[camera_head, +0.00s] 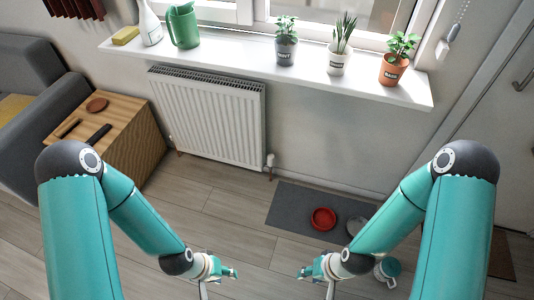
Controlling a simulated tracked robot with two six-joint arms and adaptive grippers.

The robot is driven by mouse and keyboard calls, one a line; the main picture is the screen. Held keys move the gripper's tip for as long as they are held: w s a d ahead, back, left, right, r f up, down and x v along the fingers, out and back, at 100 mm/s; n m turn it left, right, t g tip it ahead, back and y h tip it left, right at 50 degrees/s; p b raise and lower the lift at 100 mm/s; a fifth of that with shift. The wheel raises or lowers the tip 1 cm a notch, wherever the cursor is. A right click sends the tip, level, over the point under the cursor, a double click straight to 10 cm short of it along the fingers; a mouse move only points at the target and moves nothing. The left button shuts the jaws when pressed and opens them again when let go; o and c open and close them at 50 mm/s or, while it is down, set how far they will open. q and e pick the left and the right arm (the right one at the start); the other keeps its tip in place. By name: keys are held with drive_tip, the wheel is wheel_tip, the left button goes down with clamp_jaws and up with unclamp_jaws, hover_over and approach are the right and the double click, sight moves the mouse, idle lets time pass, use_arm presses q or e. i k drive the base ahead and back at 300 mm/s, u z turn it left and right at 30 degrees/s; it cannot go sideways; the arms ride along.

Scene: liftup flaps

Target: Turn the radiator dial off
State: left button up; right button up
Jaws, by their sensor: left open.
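The white radiator (210,118) hangs on the wall below the windowsill. Its dial (270,160) is a small white knob at the radiator's lower right corner, on a pipe that runs down to the floor. The dial's setting is too small to read. My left gripper (232,273) is open and empty, low in the view and well in front of the dial. My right gripper (303,272) is low in the view, to the right of the left one and apart from the dial. Its fingers are too small to judge.
The windowsill (260,63) holds several potted plants, a green pitcher (184,26) and a spray bottle (150,24). A wooden side table (125,120) stands left of the radiator. A grey mat (290,205) with a red bowl (323,219) lies right of it. Floor before the radiator is clear.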

sight(270, 158)
drive_tip(key=z, duration=0.15)
drive_tip(key=i, duration=0.8)
drive_tip(key=u, duration=0.95)
drive_tip(key=k, duration=1.05)
drive_tip(key=z, duration=0.2)
drive_tip(key=i, duration=1.05)
drive_tip(key=z, duration=0.05)
